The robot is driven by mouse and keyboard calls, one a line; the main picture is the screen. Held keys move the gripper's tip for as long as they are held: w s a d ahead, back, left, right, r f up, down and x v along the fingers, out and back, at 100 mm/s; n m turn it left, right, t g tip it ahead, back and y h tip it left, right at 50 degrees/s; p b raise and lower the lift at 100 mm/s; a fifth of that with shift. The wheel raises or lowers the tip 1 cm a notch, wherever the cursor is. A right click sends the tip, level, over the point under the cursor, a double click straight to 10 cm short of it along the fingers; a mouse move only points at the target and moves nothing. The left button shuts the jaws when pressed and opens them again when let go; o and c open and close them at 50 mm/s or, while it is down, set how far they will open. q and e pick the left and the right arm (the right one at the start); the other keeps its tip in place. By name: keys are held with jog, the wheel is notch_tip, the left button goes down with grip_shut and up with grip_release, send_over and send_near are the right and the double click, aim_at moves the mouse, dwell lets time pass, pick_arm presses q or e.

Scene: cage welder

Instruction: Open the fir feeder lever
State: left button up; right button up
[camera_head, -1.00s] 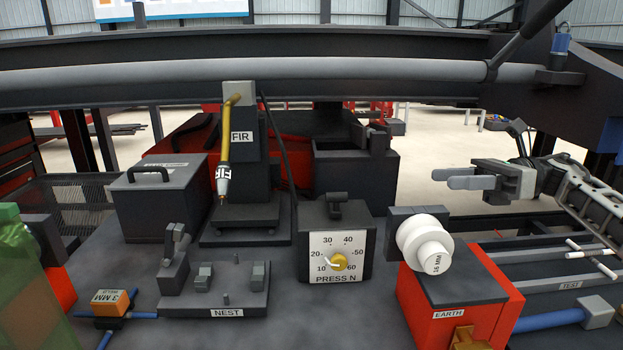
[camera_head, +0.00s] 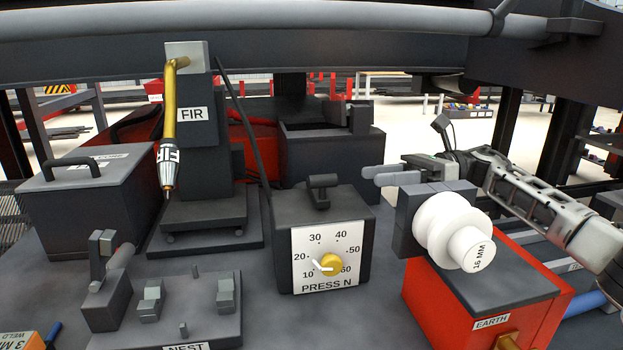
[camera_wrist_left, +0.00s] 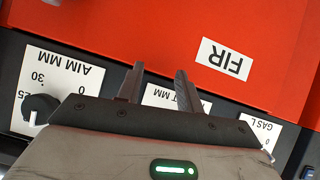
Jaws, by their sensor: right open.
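A red housing (camera_wrist_left: 150,45) with an upside-down FIR label (camera_wrist_left: 225,58) fills the upper left wrist view. I cannot make out a feeder lever on it. My left gripper (camera_wrist_left: 160,70) is open and empty in front of the housing, and whether it touches it I cannot tell. My left gripper is out of the head view. There, a dark post with a FIR label (camera_head: 191,114) carries a yellow-necked FIR torch (camera_head: 169,120). My right gripper (camera_head: 367,175) is open and empty, its fingers pointing left, behind the white spool (camera_head: 440,225).
A PRESS N box (camera_head: 285,235) with a yellow dial and a small dark handle stands centre. The NEST fixture (camera_head: 205,325) is front left, the red EARTH box (camera_head: 530,285) front right. A dark beam crosses above. The AIM MM panel (camera_wrist_left: 58,80) has a black knob.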

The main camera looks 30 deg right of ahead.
aim_at(313, 182)
jog(key=p+x, duration=0.3)
jog(key=x, duration=0.9)
jog(key=shift+a, duration=0.15)
grip_shut()
